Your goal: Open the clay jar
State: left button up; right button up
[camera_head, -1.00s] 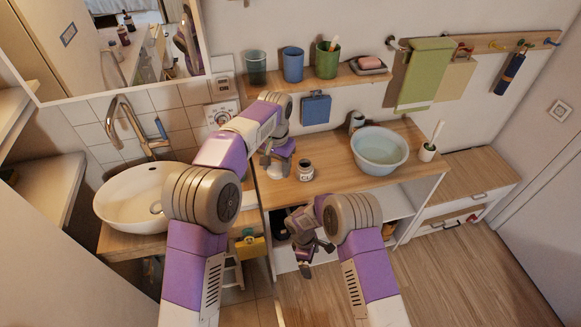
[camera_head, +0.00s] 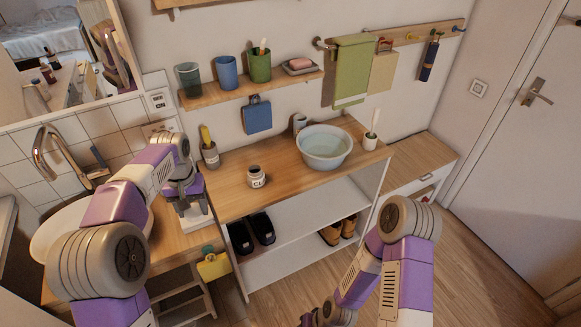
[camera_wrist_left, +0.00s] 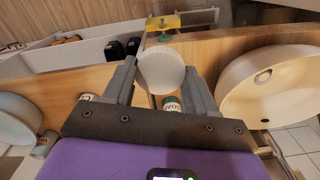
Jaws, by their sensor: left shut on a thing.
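The clay jar (camera_head: 256,177) is a small pot with a pale label. It stands upright on the wooden top (camera_head: 285,165), and its dark mouth looks uncovered. In the left wrist view its label shows in part at the left, beside the finger (camera_wrist_left: 87,97). My left gripper (camera_head: 185,203) is to the left of the jar and apart from it, near the left end of the wooden top. It is shut on a round white lid (camera_wrist_left: 162,70), which shows between the fingers in the left wrist view. My right arm reaches down to the bottom edge; its gripper is out of the picture.
A pale basin (camera_head: 324,148) and a white cup with a brush (camera_head: 370,143) stand right of the jar. A bottle with a yellow top (camera_head: 210,154) stands behind left. The sink (camera_head: 62,235) is at the left. The wooden top in front of the basin is clear.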

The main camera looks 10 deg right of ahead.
aim_at(255, 176)
jog(key=k, duration=1.1)
jog(key=u, duration=0.55)
jog(key=i, duration=1.25)
jog(key=z, duration=0.75)
jog(key=i, duration=0.95)
jog(key=z, duration=0.95)
